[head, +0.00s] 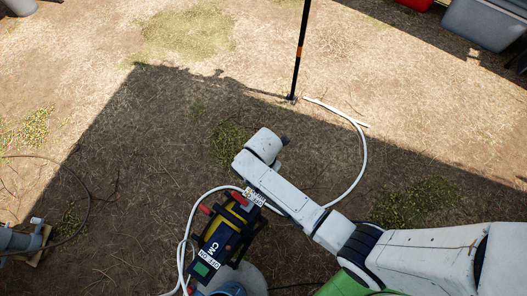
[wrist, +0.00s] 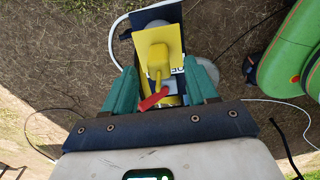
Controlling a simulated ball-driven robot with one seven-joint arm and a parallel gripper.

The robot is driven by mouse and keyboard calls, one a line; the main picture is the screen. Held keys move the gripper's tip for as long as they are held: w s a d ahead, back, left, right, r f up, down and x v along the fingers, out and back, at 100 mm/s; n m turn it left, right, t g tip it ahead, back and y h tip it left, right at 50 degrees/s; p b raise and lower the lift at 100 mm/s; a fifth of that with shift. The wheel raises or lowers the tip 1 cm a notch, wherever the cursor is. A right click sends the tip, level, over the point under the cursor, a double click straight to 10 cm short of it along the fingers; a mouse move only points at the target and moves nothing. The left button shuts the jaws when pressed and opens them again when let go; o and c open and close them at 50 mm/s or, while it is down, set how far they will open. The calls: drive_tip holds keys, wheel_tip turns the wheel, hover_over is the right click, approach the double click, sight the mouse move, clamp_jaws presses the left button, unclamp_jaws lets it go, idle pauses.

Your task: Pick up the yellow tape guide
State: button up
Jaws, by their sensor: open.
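The yellow tape guide (wrist: 158,50) shows in the wrist view as a flat yellow plate with a raised yellow grip. It is on or just above a dark meter reel with a red part (wrist: 153,99). My gripper (wrist: 158,70) is open, with one teal finger on each side of the yellow grip. I cannot tell whether either finger touches it. In the head view, the dark meter reel (head: 223,242) with yellow parts stands on the ground beside my arm. My fingers and the guide cannot be made out clearly there.
A white tube (head: 362,160) curves over the ground near a dark upright pole (head: 299,52) with an orange band. A grey bin (head: 487,22) is at the top right. Grey pipe fittings (head: 22,238) are at the left edge. Open dry ground lies between.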

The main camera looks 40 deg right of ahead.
wheel_tip(320, 180, down, 4)
drive_tip(key=shift+f+b, duration=0.15)
drive_tip(key=shift+b, duration=0.25)
clamp_jaws()
idle(0.3)
